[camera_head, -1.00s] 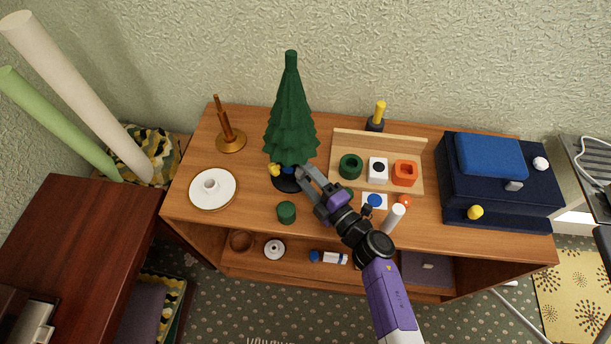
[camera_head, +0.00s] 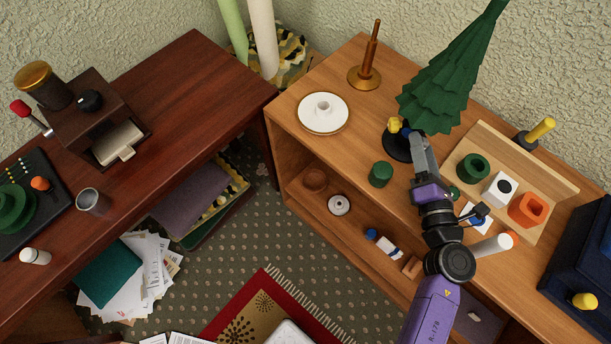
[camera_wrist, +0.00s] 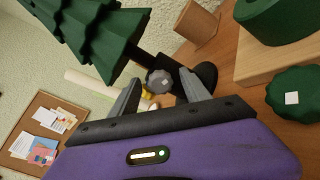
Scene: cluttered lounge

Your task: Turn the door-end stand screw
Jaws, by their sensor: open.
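The green tree (camera_head: 450,80) stands in a black round stand (camera_head: 396,148) on the wooden cabinet top. A yellow screw knob (camera_head: 394,125) sits on the stand's left side, with a small blue part (camera_head: 406,123) beside it. In the wrist view a grey faceted screw knob (camera_wrist: 160,82) shows between my fingertips, with the yellow knob (camera_wrist: 147,93) partly hidden behind it. My gripper (camera_head: 418,143) is open at the stand, one finger on each side of the grey knob in the wrist view. I cannot tell whether the fingers touch it. The tree (camera_wrist: 92,38) leans across the wrist picture.
A white plate (camera_head: 322,112) and a brown post (camera_head: 367,75) are to the left. A wooden rack (camera_head: 531,157) with green, white and orange pieces is to the right. A dark wooden desk (camera_head: 190,75) stands further left.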

